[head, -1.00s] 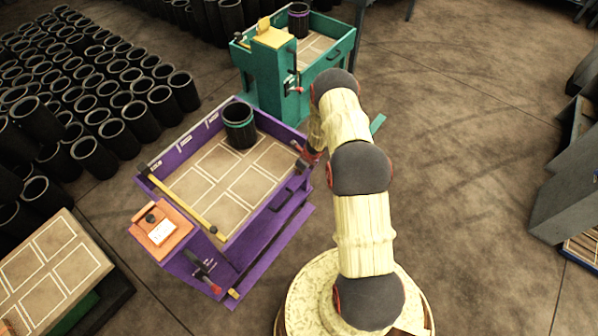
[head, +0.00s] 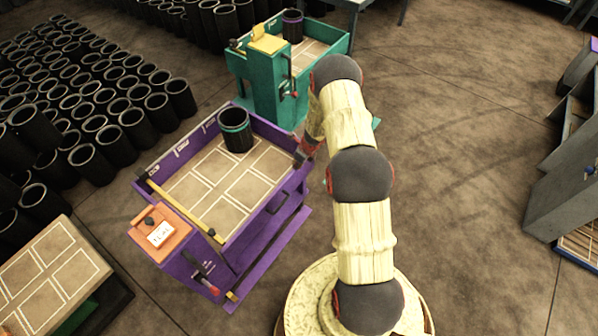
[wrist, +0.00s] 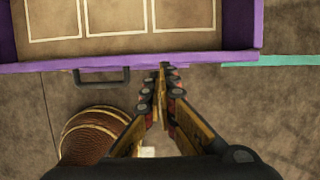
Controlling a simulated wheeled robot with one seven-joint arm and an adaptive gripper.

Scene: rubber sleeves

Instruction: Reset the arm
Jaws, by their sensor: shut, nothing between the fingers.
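My gripper (wrist: 163,72) is shut and empty. In the wrist view its fingertips point at the rim of the purple cart, just right of the black handle (wrist: 100,84); I cannot tell whether they touch. In the head view my arm (head: 362,175) is bent and reaches up and away, with the gripper end by the right side of the purple cart (head: 264,222), partly hidden behind the arm. A black sleeve with a green band (head: 236,135) stands upright in the far corner of that cart's tray.
A teal cart (head: 262,97) with a purple-banded sleeve (head: 292,28) stands beyond the purple one. Many black sleeves (head: 110,130) fill the left floor. A grey cabinet (head: 565,180) stands at the right. The floor between it and my arm (head: 470,170) is clear.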

